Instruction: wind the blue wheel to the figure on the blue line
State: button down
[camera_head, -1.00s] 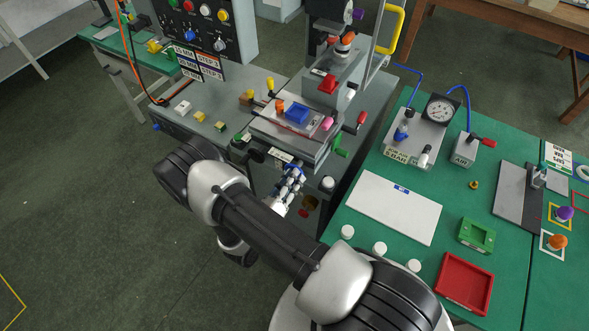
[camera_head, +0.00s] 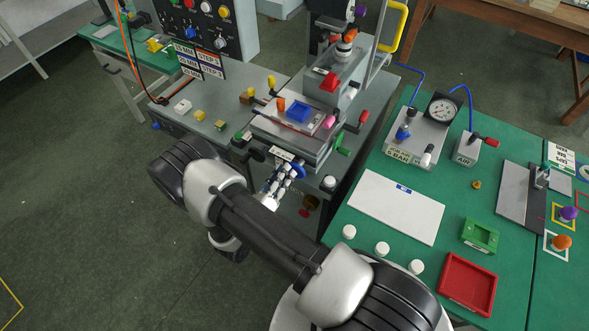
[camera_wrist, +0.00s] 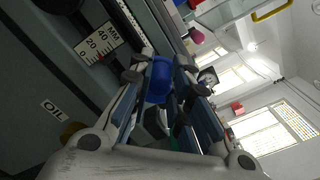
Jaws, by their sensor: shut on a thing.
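The blue wheel (camera_head: 298,171) is on the front of the pad printer (camera_head: 290,148), below its slide table. It also shows in the wrist view (camera_wrist: 159,80), between my fingers. My gripper (camera_head: 287,173) is shut on the wheel from the front; its fingers partly hide the wheel. In the wrist view, my gripper (camera_wrist: 168,80) has a finger on each side of it. A white millimetre scale (camera_wrist: 99,43) with figures such as 20 and 40 sits beside the wheel; a small red mark lies at its edge, its exact reading unclear.
A control panel (camera_head: 205,28) stands behind left. Red, green and white handles surround the printer's slide. At right, the green bench (camera_head: 380,244) holds a gauge unit (camera_head: 420,125), a white board (camera_head: 396,206) and a red tray (camera_head: 467,283). Floor at left is clear.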

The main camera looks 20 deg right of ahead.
jog(key=shift+s+d+f+b, duration=0.1)
jog(key=shift+s+f+b, duration=0.1)
jog(key=shift+f, duration=0.25)
jog(key=shift+s+d+f+b, duration=0.1)
jog(key=shift+f+b, duration=0.05)
jog(key=shift+f, duration=0.3)
jog(key=shift+w, duration=0.15)
jog(key=shift+s+d+f+b, duration=0.1)
jog(key=shift+s+f+b, duration=0.15)
jog(key=shift+f+b, duration=0.3)
jog(key=c, duration=1.5)
grip_release()
jog(key=shift+r+p, duration=0.3)
jog(key=shift+r, duration=0.05)
jog(key=shift+w, duration=0.1)
